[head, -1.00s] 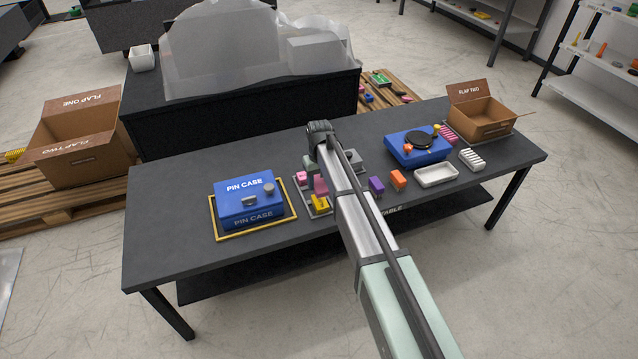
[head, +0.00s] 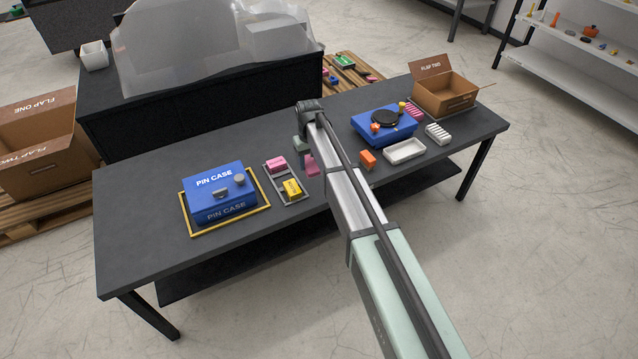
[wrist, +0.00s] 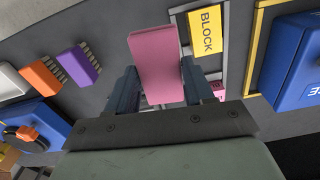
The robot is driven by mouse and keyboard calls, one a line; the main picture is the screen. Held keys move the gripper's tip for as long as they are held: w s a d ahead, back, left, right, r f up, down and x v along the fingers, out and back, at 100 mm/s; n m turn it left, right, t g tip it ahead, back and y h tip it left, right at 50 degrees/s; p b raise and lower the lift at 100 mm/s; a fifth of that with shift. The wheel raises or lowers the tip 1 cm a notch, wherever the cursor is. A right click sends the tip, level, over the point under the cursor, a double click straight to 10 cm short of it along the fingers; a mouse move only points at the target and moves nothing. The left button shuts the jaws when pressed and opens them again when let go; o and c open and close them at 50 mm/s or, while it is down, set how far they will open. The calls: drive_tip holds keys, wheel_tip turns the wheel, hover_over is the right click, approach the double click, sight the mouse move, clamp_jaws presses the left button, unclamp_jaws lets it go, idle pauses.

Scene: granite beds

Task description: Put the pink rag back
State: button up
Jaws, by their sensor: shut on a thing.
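The pink rag (wrist: 155,62) is a flat pink slab between my gripper's jaws. My gripper (wrist: 156,90) is shut on it. In the head view the rag (head: 312,165) hangs beside the arm, just right of the grey tray (head: 294,201). Whether it touches the table is unclear. The tray holds a yellow block (head: 292,188) and a pink piece (head: 276,164). My arm hides the table to the right of the rag.
The blue pin case (head: 217,190) stands in a yellow frame at left. An orange block (head: 368,159), a white tray (head: 404,151) and a blue box (head: 382,128) lie right of my arm. A purple block (wrist: 80,66) shows in the wrist view. The table's back left is clear.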

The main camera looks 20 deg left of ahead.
drive_tip(key=w+d, duration=0.4)
drive_tip(key=shift+n, duration=0.5)
drive_tip(key=shift+d+f, duration=0.1)
drive_tip(key=shift+f, duration=4.65)
drive_tip(key=shift+f, duration=0.1)
drive_tip(key=o, duration=0.9)
drive_tip(key=shift+o, duration=0.2)
wheel_tip(320, 180, up, 12)
